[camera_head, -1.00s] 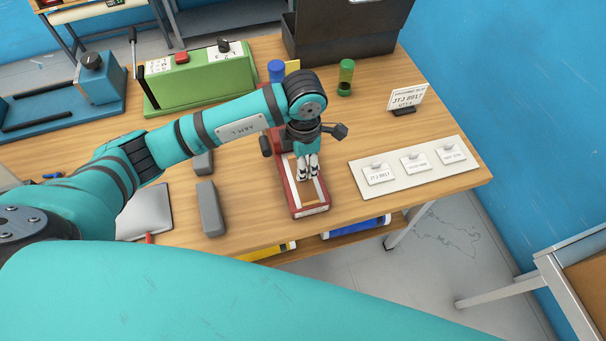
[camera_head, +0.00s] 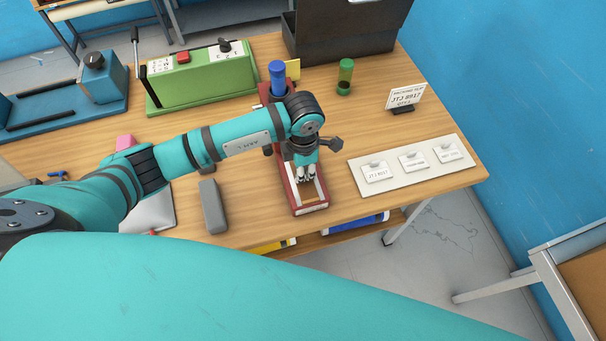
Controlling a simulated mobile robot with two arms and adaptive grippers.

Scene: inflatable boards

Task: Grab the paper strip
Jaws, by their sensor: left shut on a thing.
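A long narrow red device (camera_head: 311,211) with a pale bed stands on the wooden table near its front edge. My left gripper (camera_head: 306,179) points down into the front half of this bed. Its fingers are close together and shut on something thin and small. This appears to be the paper strip, but the fingers hide most of it and I cannot make out its outline. The wrist covers the middle of the red device. A blue cylinder (camera_head: 277,79) stands at its far end. My right gripper is not in view.
A pale board with several label cards (camera_head: 410,164) lies right of the red device. A sign (camera_head: 405,96) and a green cylinder (camera_head: 345,78) stand behind. A grey block (camera_head: 212,206) lies to the left, and a green machine (camera_head: 200,80) stands behind my arm.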

